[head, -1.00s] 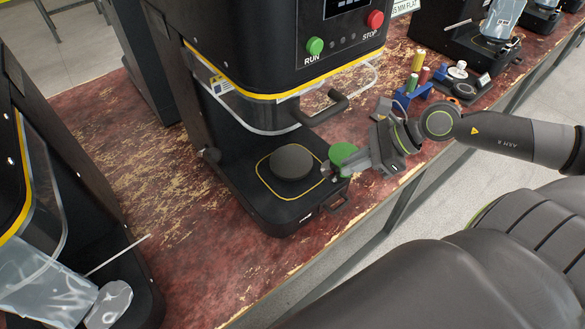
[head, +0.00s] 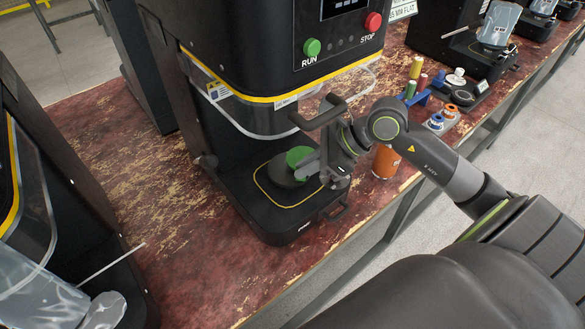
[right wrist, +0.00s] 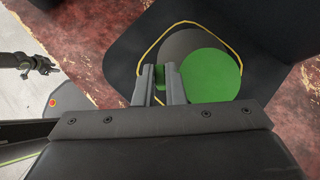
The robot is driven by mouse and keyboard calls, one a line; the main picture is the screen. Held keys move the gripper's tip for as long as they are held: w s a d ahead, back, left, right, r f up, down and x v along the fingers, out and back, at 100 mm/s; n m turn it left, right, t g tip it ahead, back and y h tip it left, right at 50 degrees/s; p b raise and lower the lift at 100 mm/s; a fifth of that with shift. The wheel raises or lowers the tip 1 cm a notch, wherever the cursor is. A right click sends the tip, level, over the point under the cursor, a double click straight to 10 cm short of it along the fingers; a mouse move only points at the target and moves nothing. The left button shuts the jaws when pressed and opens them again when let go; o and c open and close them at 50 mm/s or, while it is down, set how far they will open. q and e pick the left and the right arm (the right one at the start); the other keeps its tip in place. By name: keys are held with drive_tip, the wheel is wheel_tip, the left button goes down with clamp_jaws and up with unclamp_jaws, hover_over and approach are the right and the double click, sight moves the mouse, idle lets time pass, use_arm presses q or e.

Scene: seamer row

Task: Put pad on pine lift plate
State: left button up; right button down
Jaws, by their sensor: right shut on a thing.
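The pad is a green disc (head: 298,156). I cannot tell whether the pad touches the plate.
The seamer (head: 265,45) stands above the plate, with a clear guard and a black handle (head: 318,112) close to my right gripper. A yellow line (head: 283,205) surrounds the plate on the black base. An orange can (head: 385,162) stands behind my right wrist.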

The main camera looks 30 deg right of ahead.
drive_tip(key=shift+w+a, duration=0.9)
drive_tip(key=shift+a, duration=0.3)
drive_tip(key=shift+f, duration=0.35)
drive_tip(key=shift+f+p, duration=0.3)
drive_tip(key=shift+f, duration=0.1)
drive_tip(key=shift+f, duration=0.1)
drive_tip(key=shift+f, duration=0.1)
drive_tip(key=c, duration=1.5)
unclamp_jaws()
